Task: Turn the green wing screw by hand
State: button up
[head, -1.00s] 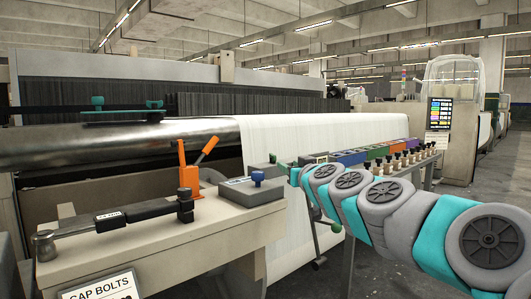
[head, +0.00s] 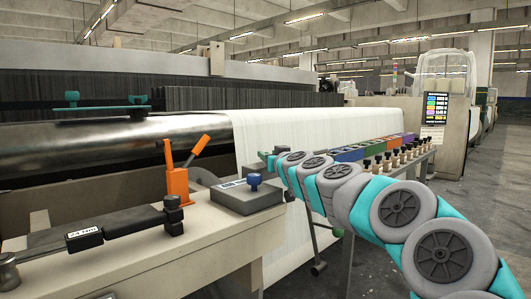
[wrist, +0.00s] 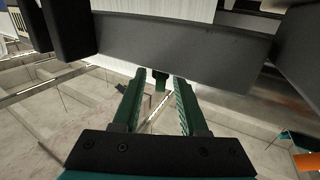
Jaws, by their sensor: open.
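A small dark green piece (wrist: 160,78), which looks like the wing screw, shows in the wrist view at the edge of a wide dark grey bar (wrist: 190,48). My gripper (wrist: 160,84) is open, with its two green fingers pointing toward that bar. The green piece appears between the fingertips; I cannot tell whether they touch it or stop short. In the head view my gripper (head: 268,160) is small, beside the white cloth and beyond the bench. I cannot make out the screw there.
A bench (head: 180,240) at the front left carries a torque wrench (head: 80,238), an orange lever (head: 178,172) and a grey box with a blue knob (head: 247,194). A teal two-knobbed bar (head: 100,107) sits over the metal roller. Coloured bins (head: 350,154) stand behind my arm. The aisle at right is clear.

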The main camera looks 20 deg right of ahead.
jog(key=shift+w+d, duration=0.2)
jog(key=shift+w, duration=1.75)
jog(key=shift+c, duration=0.3)
grip_shut()
